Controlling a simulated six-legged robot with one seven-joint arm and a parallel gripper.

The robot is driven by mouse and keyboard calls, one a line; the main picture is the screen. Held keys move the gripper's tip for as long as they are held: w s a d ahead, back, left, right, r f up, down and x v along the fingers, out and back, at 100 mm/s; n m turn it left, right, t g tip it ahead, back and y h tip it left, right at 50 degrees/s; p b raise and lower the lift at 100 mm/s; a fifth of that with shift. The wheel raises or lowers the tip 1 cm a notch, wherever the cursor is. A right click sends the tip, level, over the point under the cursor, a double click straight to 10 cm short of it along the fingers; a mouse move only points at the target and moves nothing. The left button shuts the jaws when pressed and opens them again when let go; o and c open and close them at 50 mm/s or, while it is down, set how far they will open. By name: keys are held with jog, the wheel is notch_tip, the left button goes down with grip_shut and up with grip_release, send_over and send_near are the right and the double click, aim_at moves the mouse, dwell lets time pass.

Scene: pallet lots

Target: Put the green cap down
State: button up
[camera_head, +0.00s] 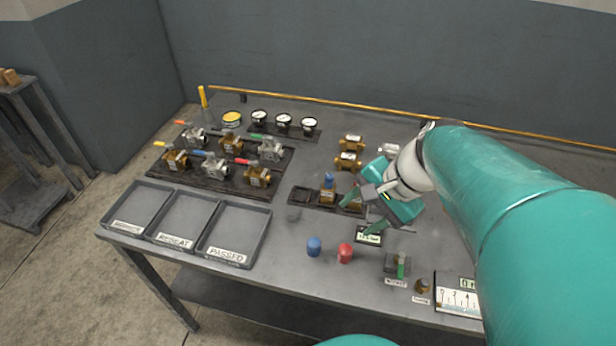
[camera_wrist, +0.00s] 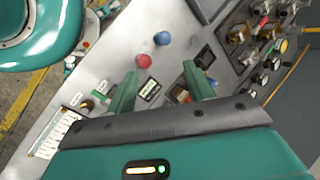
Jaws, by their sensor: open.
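My gripper (camera_head: 360,213) is open over the right part of the bench, with its green fingers apart and nothing seen between them. In the wrist view its fingertips (camera_wrist: 159,70) are spread wide. I cannot make out a green cap for certain. A small green piece (camera_head: 401,268) stands at a dark block near the front edge, and it also shows in the wrist view (camera_wrist: 103,82). A blue cap (camera_head: 314,246) and a red cap (camera_head: 345,253) stand on the bench left of it.
Three grey trays (camera_head: 235,232) line the front left. Valves stand on a dark board (camera_head: 228,182) behind them. Gauges (camera_head: 283,121) stand at the back. A small display (camera_head: 368,238) lies under my gripper, and a white scale card (camera_head: 458,300) lies at the right.

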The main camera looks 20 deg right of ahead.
jog(key=s+a+r+n+t+h, duration=0.1)
jog(key=a+r+n+h, duration=0.3)
jog(key=a+n, duration=0.4)
jog(key=n+t, duration=0.1)
jog(key=n, duration=0.3)
jog(key=shift+s+r+n, duration=0.4)
dwell(0.3)
